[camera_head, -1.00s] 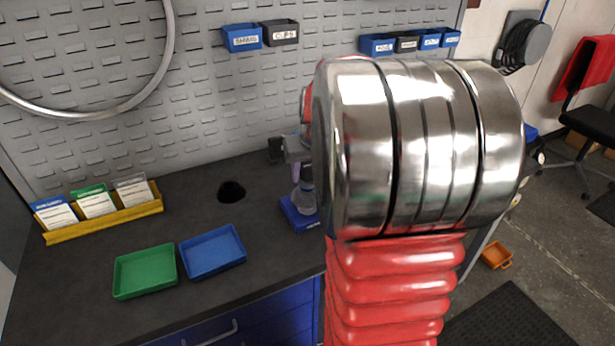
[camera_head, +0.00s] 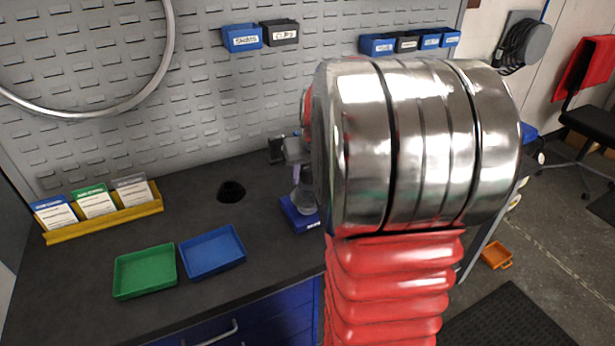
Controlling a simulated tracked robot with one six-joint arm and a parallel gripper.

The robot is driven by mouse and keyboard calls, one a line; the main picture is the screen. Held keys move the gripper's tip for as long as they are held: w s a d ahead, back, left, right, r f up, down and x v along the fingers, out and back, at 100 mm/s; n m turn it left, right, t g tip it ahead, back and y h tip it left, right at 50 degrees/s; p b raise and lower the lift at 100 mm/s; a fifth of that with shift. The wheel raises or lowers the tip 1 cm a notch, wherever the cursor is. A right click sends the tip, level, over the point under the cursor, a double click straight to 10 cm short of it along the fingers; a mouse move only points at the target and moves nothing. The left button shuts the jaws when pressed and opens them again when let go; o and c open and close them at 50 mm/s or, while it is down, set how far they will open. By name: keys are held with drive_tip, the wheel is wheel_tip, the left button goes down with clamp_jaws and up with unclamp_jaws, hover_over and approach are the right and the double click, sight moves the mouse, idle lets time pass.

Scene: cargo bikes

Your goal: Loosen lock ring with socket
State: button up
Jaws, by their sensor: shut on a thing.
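My arm's large silver joint and red ribbed sleeve fill the right middle of the head view and hide much of the work spot. Just left of the joint, part of my gripper (camera_head: 298,150) shows as small grey and purple-tinted parts pointing down. It is shut on a small grey piece (camera_head: 304,193), whose shape is mostly hidden. This piece is right over a blue block (camera_head: 299,215) on the dark bench. I cannot tell whether it touches the block. I cannot make out the lock ring, nor whether the grey piece is the socket.
A green tray (camera_head: 145,271) and a blue tray (camera_head: 212,247) lie on the bench (camera_head: 90,250). Small bins (camera_head: 242,38) and a wheel rim (camera_head: 165,50) hang on the grey pegboard.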

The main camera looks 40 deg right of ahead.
drive_tip(key=c, duration=0.6)
drive_tip(key=shift+c, duration=0.2)
drive_tip(key=shift+f+n, duration=0.1)
drive_tip(key=shift+n, duration=0.3)
drive_tip(key=shift+s+f+n+t+y, duration=0.15)
drive_tip(key=shift+n+y, duration=0.45)
drive_tip(key=shift+n, duration=0.8)
drive_tip(key=shift+w+r+n+t+y, duration=0.15)
drive_tip(key=shift+n+y, duration=0.45)
drive_tip(key=shift+n, duration=0.8)
drive_tip(key=shift+s+f, duration=0.1)
drive_tip(key=n+y, duration=0.1)
drive_tip(key=n, duration=0.2)
drive_tip(key=n+y, duration=0.1)
drive_tip(key=n, duration=0.1)
drive_tip(key=shift+n+g, duration=0.4)
drive_tip(key=shift+n, duration=0.4)
